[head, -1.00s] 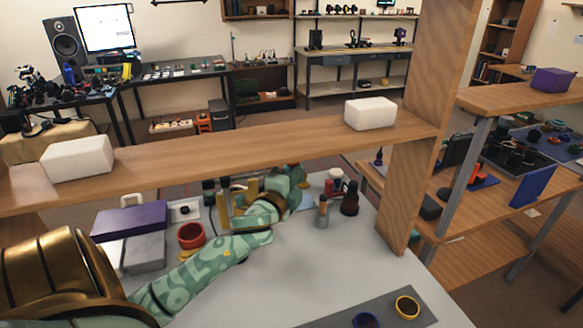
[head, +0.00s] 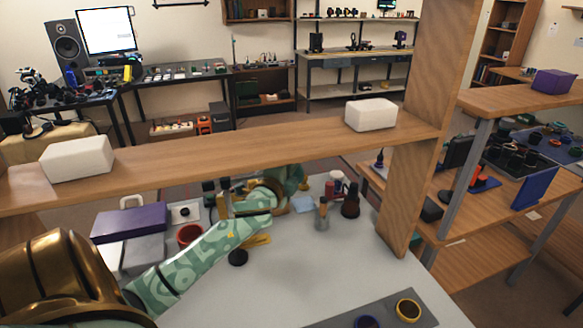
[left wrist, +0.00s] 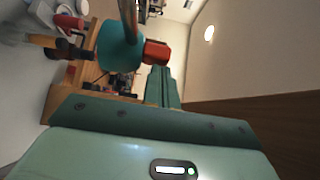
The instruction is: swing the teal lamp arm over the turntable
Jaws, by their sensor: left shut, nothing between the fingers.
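A teal round lamp head (left wrist: 120,46) shows in the left wrist view, with a grey rod (left wrist: 128,14) running up from it. A red block (left wrist: 157,52) sits beside it. My left gripper (left wrist: 163,76) is shut and empty, its fingers pointing toward the red block. I cannot tell whether they touch it. In the head view my left forearm reaches over the white table, and the hand is partly hidden by the wooden shelf. The lamp is not clearly seen there. I cannot pick out the turntable for certain. My right gripper is out of view.
A wooden shelf (head: 240,155) with two white blocks crosses above the table, joined to an upright post (head: 411,190). A brush cup (head: 322,216) and dark jar (head: 351,201) stand right of the hand. The table's front middle is clear.

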